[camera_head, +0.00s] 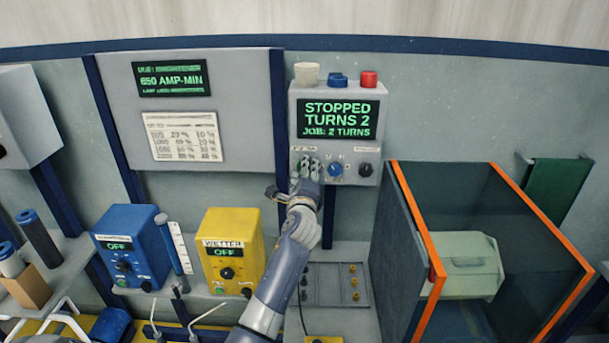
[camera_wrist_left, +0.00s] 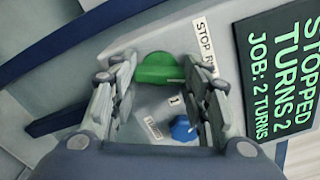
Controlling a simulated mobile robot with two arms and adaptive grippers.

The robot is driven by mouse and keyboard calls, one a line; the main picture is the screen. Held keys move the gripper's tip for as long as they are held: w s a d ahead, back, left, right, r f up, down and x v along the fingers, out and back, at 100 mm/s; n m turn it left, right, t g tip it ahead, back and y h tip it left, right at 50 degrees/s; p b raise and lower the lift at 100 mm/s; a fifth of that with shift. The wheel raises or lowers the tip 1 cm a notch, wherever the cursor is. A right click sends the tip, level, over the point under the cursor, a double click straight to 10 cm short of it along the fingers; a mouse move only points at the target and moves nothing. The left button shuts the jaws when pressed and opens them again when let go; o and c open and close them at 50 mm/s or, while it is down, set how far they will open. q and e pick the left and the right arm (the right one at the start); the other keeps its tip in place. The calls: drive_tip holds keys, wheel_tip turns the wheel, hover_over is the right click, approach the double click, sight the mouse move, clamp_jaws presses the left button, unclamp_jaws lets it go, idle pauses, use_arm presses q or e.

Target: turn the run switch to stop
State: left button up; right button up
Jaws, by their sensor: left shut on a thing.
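The control box (camera_head: 292,118) is fixed to the back wall. Its screen (camera_head: 338,119) reads "STOPPED, TURNS 2, JOB: 2 TURNS". The green run switch (camera_wrist_left: 158,68) sits beside a partly covered label (camera_wrist_left: 205,45) starting "STOP R" in the left wrist view. My left gripper (camera_head: 309,166) reaches up to the lower left of the box; in the left wrist view its fingers (camera_wrist_left: 163,92) are shut on the green switch, one on each side. In the head view the fingers mostly hide the switch. My right gripper is not in view.
A blue knob (camera_head: 336,169) and a black knob (camera_head: 365,170) are right of the switch. A beige cup, a blue item and a red button (camera_head: 369,79) top the box. Below stand a blue unit (camera_head: 130,250), a yellow unit (camera_head: 232,250) and an orange-edged enclosure (camera_head: 415,215).

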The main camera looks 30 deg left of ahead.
use_arm(q)
drive_tip(key=n+b, duration=0.5)
drive_tip(key=n, duration=0.7)
drive_tip(key=shift+n, duration=0.3)
idle(0.4)
drive_tip(key=o, duration=1.1)
drive_tip(key=shift+c, duration=0.2)
drive_tip(key=shift+r, duration=0.1)
drive_tip(key=v, duration=1.2)
drive_tip(key=shift+a, duration=0.1)
